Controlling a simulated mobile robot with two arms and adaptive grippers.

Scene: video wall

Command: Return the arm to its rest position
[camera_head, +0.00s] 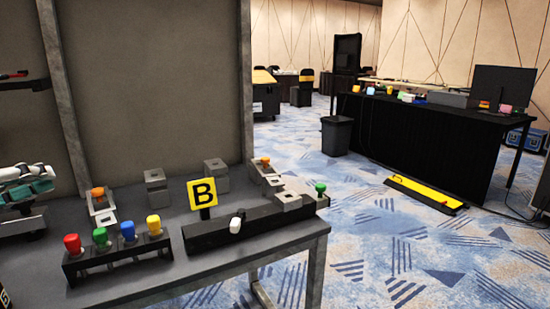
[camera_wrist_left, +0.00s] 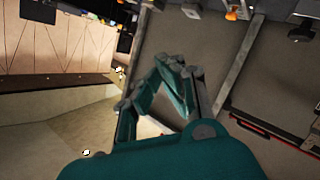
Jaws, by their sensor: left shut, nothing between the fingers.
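My left gripper (camera_head: 28,184) shows at the left edge of the head view, teal and grey, above the left end of the grey table (camera_head: 205,265). It is cut off by the picture edge there. In the left wrist view its teal fingers (camera_wrist_left: 170,85) are brought together and hold nothing. The gripper appears clear of the objects on the table. My right gripper is in neither view.
A black rack (camera_head: 118,253) with several coloured knobs stands near the gripper. A grey panel (camera_head: 150,95) rises behind.

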